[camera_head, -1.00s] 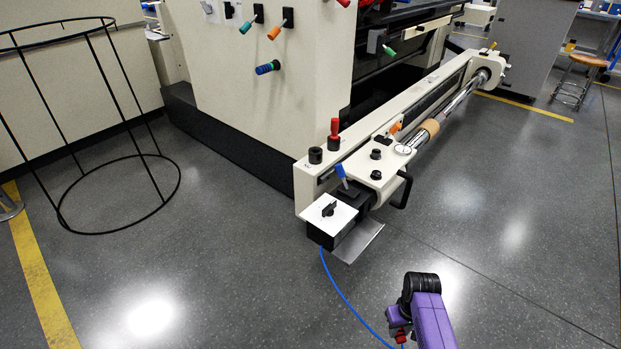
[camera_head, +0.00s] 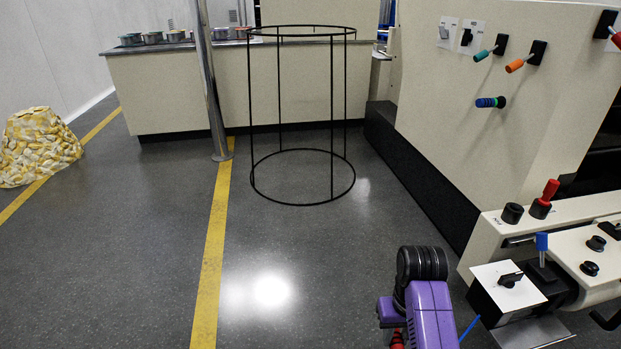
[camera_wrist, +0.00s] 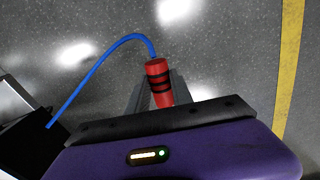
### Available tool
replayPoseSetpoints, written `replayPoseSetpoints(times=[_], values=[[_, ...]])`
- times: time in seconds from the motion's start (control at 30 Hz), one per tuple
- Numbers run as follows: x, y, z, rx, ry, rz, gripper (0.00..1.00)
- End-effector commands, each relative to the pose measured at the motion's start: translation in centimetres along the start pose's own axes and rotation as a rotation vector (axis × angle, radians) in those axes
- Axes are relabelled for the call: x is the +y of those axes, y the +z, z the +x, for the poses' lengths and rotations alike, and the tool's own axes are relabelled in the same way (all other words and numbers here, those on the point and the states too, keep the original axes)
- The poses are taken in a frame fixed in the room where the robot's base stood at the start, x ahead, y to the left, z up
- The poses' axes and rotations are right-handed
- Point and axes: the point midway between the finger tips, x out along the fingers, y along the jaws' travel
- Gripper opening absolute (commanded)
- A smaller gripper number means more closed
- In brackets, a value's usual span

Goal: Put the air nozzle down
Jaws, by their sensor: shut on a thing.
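The air nozzle (camera_wrist: 158,80) is a red cylinder with black bands, in the upper middle of the wrist view. A blue hose (camera_wrist: 92,66) runs from its far end, curving left to a dark box. My gripper (camera_wrist: 157,98) is shut on the nozzle, its grey fingers on either side. Bare grey floor shows beneath it. In the head view my purple arm is at the bottom centre, and the gripper is mostly hidden. A red bit of the nozzle (camera_head: 398,340) shows at the bottom edge, and a short piece of blue hose (camera_head: 469,328) shows to its right.
A white-topped box with a black knob (camera_head: 508,283) sits on the machine at right. A black wire-frame stand (camera_head: 303,204) stands on the floor ahead. A metal post (camera_head: 211,90) and a long counter (camera_head: 185,95) are behind. The floor between has yellow lines (camera_head: 213,250) and is clear.

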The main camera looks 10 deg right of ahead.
Motion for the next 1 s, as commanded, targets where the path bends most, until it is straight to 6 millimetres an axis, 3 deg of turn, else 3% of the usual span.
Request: replayPoseSetpoints(times=[0.1,0.2,0.57,1.0], values=[[-2.6,-0.4,0.1,0.000,0.000,-0.049,0.00],[-3.9,-0.3,-0.3,0.000,0.000,-0.074,0.00],[-3.2,0.5,-4.4,0.002,0.007,-0.066,0.00],[-2.5,2.4,-12.8,0.005,0.016,-0.062,0.00]])
